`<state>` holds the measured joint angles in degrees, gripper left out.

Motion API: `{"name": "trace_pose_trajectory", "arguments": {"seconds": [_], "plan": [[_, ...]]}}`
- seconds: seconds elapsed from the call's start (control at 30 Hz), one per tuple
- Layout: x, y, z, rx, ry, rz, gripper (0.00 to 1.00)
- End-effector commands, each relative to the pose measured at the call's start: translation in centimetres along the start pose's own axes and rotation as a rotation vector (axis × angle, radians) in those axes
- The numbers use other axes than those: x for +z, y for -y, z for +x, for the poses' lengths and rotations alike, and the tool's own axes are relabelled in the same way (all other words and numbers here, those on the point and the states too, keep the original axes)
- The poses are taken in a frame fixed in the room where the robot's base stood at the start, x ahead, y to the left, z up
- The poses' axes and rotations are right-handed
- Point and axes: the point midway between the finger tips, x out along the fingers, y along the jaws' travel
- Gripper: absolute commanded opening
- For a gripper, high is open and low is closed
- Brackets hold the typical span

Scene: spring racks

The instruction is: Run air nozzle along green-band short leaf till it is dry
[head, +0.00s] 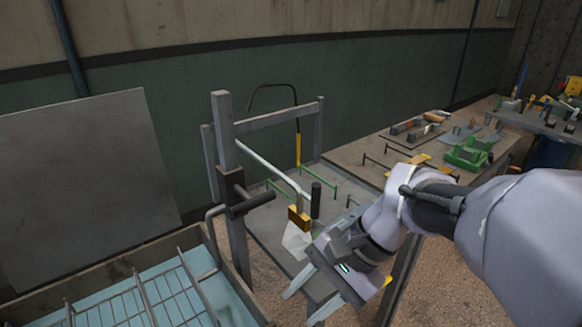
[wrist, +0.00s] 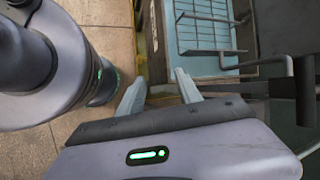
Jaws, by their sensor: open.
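My gripper (head: 308,296) is open and empty, low beside the grey stand; its spread fingers also show in the wrist view (wrist: 160,94). A thin black hooked tube with a yellow lower part (head: 298,150) rises behind the stand; I cannot tell whether it is the air nozzle. A brass-coloured block (head: 299,216) sits at the end of a pale rod, with a whitish piece (head: 296,241) below it and a black upright cylinder (head: 316,200) beside it. Green rods (head: 322,178) show on the stand. I cannot make out a short leaf with a green band.
A tank of pale blue liquid with a wire rack (head: 150,300) is at lower left, also in the wrist view (wrist: 205,50). The grey post (head: 224,150) carries a black clamp. A bench (head: 352,153) with tools and a green device (head: 468,154) stands at right.

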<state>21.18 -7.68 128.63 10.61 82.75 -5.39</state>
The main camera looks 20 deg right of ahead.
Motion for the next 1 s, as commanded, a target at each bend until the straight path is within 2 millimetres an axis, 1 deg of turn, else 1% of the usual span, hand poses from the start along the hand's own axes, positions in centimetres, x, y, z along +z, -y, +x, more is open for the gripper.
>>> {"name": "trace_pose_trajectory", "arguments": {"seconds": [0.03,0.07,0.1,0.17,0.2,0.27,0.3,0.4,0.5,0.57,0.67,0.8,1.0], "plan": [[-1.4,2.1,-2.9,-0.056,0.126,0.166,0.41],[-2.7,3.1,-3.9,-0.105,0.206,0.263,0.41],[-4.7,4.3,-5.4,-0.180,0.309,0.384,0.41],[-8.2,5.4,-7.7,-0.306,0.450,0.546,0.41],[-10.7,5.6,-9.2,-0.392,0.531,0.638,0.41],[-14.1,5.4,-11.1,-0.515,0.632,0.748,0.41],[-16.0,4.9,-12.1,-0.585,0.686,0.805,0.41],[-19.3,3.7,-13.6,-0.707,0.770,0.889,0.41],[-20.4,3.4,-13.7,-0.752,0.799,0.915,0.41],[-20.2,4.0,-13.2,-0.752,0.801,0.915,0.41],[-19.5,6.0,-11.8,-0.747,0.802,0.914,0.41],[-18.3,9.5,-9.6,-0.745,0.802,0.913,0.41],[-16.9,13.8,-7.0,-0.745,0.800,0.913,0.41]]}}
